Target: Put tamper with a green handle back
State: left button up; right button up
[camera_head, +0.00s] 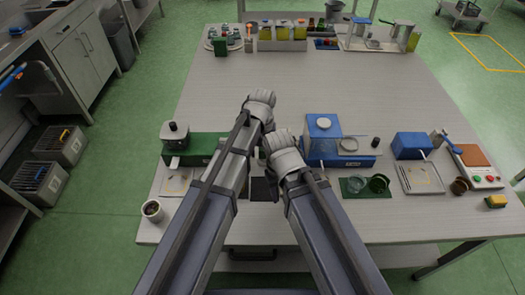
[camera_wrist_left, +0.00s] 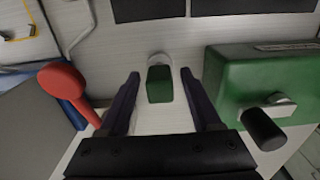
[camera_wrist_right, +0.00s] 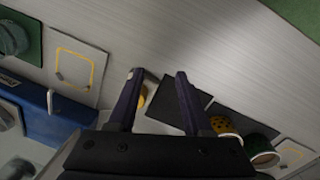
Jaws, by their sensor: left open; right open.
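The tamper with a green handle (camera_wrist_left: 159,88) shows in the left wrist view, its block-like handle towards me and a pale round part at its far end. My left gripper (camera_wrist_left: 159,76) is open, with one finger on each side of the handle and gaps between. My right gripper (camera_wrist_right: 158,76) is open over the table, with a small yellow thing (camera_wrist_right: 142,97) partly hidden by one finger. In the head view my left gripper (camera_head: 260,101) and right gripper (camera_head: 283,146) hide the tamper.
A green machine (camera_head: 203,147) stands left of my arms, a blue machine (camera_head: 323,140) right. A red-knobbed lever (camera_wrist_left: 64,82) is near my left gripper. Dark mats (camera_wrist_right: 230,118) and a yellow-spotted cup (camera_wrist_right: 223,124) are near my right gripper. The table's middle (camera_head: 300,80) is clear.

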pick_arm(q)
jog(key=shift+r, duration=0.1)
pick_arm(e)
jog(key=shift+r, duration=0.1)
pick_arm(q)
notch_tip(320, 180, up, 12)
jog(key=p, duration=1.2)
pick_arm(e)
notch_tip(320, 180, up, 12)
